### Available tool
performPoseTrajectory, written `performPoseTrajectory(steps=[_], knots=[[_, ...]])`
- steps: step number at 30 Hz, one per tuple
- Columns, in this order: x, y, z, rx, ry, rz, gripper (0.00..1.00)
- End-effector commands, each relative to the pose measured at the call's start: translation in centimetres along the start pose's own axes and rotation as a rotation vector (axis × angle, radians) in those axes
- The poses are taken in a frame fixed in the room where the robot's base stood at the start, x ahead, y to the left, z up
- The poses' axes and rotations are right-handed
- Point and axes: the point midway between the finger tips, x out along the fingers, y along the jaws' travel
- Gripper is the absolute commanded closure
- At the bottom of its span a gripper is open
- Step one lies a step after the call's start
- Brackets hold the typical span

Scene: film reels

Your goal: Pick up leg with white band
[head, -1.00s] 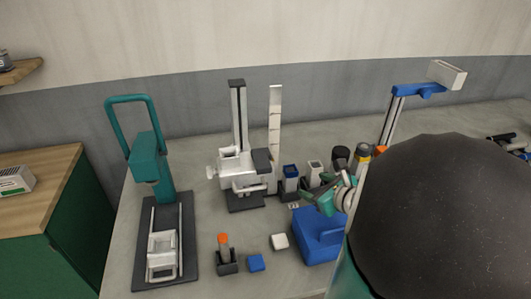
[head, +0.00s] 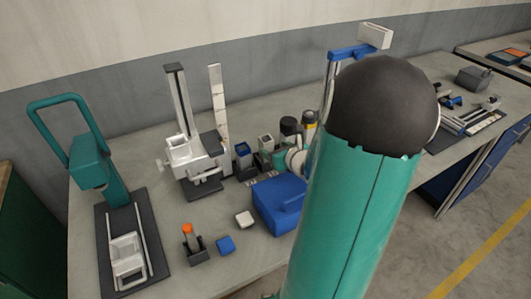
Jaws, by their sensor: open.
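No leg with a white band can be made out with certainty. A dark upright cylinder (head: 290,126) and another with a yellow band (head: 310,117) stand at the back, partly hidden by my arm. My gripper (head: 275,158), small and teal, is open beside a grey holder with a pale top (head: 265,143), behind the blue box. Whether it touches anything cannot be told. My large teal arm link with a black cap covers much of the right middle of the view.
A blue box (head: 272,205) sits in front of my gripper. A blue-topped holder (head: 243,153), a white stand (head: 190,155), a teal press (head: 92,165) and an orange-topped piece (head: 188,230) stand left. Small white (head: 245,219) and blue blocks (head: 225,245) lie in front.

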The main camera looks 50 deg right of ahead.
Motion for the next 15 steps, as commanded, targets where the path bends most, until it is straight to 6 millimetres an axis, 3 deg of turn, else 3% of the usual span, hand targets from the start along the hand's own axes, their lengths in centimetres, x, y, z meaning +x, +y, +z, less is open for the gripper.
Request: performPoseTrajectory(steps=[9,15], knots=[[4.2,0.2,0.3,0.001,0.001,0.001,0.38],[5.3,0.2,0.4,-0.003,0.001,-0.001,0.38]])
